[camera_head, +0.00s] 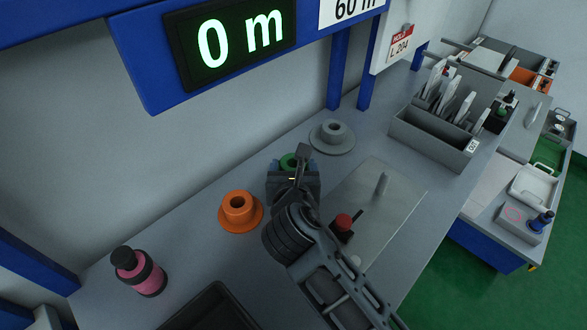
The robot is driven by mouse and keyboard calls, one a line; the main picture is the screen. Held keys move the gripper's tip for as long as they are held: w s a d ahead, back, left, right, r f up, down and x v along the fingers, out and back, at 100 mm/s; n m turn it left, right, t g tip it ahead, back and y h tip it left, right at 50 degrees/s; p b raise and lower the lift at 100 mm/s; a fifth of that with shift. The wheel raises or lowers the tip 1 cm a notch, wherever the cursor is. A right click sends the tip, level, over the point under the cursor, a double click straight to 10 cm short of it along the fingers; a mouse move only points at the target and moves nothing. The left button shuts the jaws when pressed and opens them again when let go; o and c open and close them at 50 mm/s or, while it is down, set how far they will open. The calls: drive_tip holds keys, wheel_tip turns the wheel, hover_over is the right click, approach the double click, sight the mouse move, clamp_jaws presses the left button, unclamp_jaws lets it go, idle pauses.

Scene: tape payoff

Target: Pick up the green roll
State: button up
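The green roll (287,160) shows only in part, behind the tip of my arm, on the grey worktop. A blue-grey block (276,186) is right at it, and I cannot tell how the two are joined. My gripper (301,160) is over the block and beside the green roll in the picture. Its dark tip overlaps the roll's right side. The fingers are too small and too covered to tell whether they are open or touch the roll. The roll's lower part is hidden.
An orange roll (240,212) stands to the left, and a grey flanged roll (332,137) behind to the right. A metal plate with an upright peg (382,184) and a red knob (343,222) lie right. A pink bottle (140,272) stands front left. A grey bin (432,139) is farther right.

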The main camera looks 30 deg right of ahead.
drive_tip(key=c, duration=0.7)
drive_tip(key=shift+c, duration=0.4)
